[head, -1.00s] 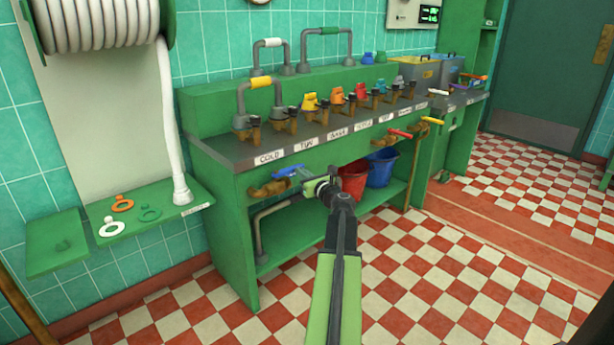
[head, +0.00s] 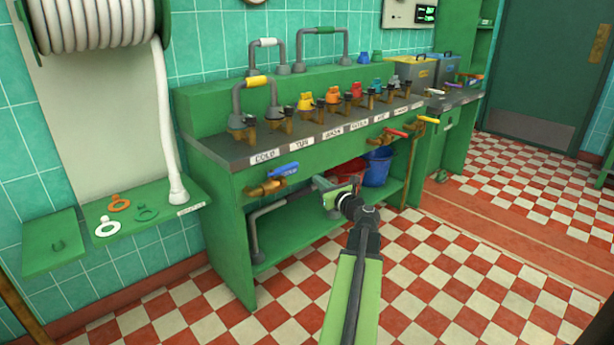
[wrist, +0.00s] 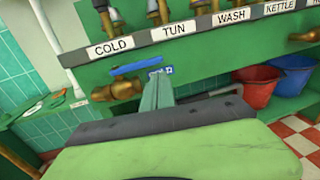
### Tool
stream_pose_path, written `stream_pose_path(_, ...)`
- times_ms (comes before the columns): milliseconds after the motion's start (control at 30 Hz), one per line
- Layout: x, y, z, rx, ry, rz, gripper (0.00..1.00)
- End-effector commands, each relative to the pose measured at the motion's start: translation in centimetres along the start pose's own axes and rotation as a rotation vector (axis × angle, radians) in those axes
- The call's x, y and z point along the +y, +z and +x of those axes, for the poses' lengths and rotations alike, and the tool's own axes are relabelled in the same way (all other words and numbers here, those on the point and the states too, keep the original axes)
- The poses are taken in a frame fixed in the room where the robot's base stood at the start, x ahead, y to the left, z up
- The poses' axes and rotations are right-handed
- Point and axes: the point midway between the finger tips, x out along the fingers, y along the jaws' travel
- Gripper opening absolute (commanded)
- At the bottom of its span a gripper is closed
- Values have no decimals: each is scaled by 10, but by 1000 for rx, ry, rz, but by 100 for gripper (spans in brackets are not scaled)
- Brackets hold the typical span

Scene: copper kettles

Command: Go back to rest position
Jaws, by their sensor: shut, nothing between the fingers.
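My gripper (head: 318,184) is shut and empty. It hangs in front of the green bench, to the right of and a little below a blue lever handle (head: 285,170) on a brass tap (head: 264,187). In the head view there is a gap between it and the lever. In the wrist view my shut fingers (wrist: 160,84) point at the bench front under the TUN label. There the blue lever (wrist: 136,67) and brass tap (wrist: 118,90) are on the left, under the COLD label.
The green bench (head: 220,195) carries several small taps on top. A red bucket (wrist: 257,87) and a blue bucket (head: 378,170) stand on its lower shelf. A side shelf (head: 180,211) with coloured rings is at left. The checkered floor (head: 470,265) is open at right.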

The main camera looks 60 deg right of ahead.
Motion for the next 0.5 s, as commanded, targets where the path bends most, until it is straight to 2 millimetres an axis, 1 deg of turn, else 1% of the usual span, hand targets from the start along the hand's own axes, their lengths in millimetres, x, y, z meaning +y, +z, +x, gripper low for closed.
stream_pose_path(33, -1, 0, -12, 0, -3, 0, 0)
stream_pose_path(100, -2, 0, -21, 0, -1, 0, 0)
stream_pose_path(200, -5, 0, -29, 0, -1, 0, 0)
stream_pose_path(500, -5, 0, -31, 0, 1, 0, 0)
